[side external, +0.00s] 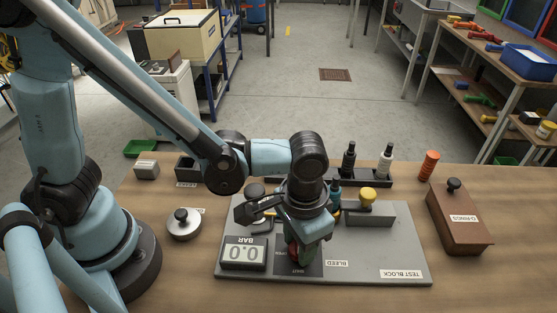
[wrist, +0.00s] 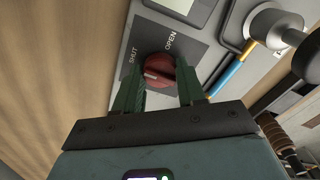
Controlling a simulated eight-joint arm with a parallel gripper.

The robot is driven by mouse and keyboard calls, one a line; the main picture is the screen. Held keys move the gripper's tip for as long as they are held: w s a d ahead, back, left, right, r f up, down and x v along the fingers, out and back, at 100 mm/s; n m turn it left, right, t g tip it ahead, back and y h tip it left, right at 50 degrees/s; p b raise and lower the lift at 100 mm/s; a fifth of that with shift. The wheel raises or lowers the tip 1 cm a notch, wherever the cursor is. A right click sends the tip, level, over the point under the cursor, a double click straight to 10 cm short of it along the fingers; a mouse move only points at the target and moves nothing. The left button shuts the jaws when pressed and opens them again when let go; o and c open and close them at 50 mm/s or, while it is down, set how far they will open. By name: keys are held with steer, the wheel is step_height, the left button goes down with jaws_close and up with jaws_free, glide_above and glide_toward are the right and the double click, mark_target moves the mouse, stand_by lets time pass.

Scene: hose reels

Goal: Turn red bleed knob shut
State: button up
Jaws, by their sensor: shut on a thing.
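The red bleed knob (wrist: 158,70) sits on a dark plate (wrist: 183,34) marked SHUT and OPEN in the wrist view. A pale mark on the knob's face shows toward its lower left, nearer the SHUT side. My gripper (wrist: 160,78) has its two green fingers on either side of the knob, shut on it. In the side external view my gripper (side external: 300,245) points down at the dark plate at the front of the grey test block (side external: 375,270), and it mostly hides the knob.
A gauge reading 0.0 BAR (side external: 243,252) stands just left of my gripper. A yellow knob (side external: 368,195) on a grey block stands behind right. A brown O-rings box (side external: 458,217) is at the right. The front table edge is clear.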

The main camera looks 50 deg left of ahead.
steer(key=shift+n, duration=0.3)
steer(key=o, duration=1.1)
steer(key=shift+c, duration=0.2)
step_height(320, 180, up, 12)
steer(key=shift+a, duration=0.1)
stand_by(0.4)
steer(key=w+a+n+t, duration=0.2)
steer(key=a+t, duration=0.5)
steer(key=a, duration=1.2)
steer(key=shift+w+a, duration=0.3)
steer(key=shift+w, duration=0.1)
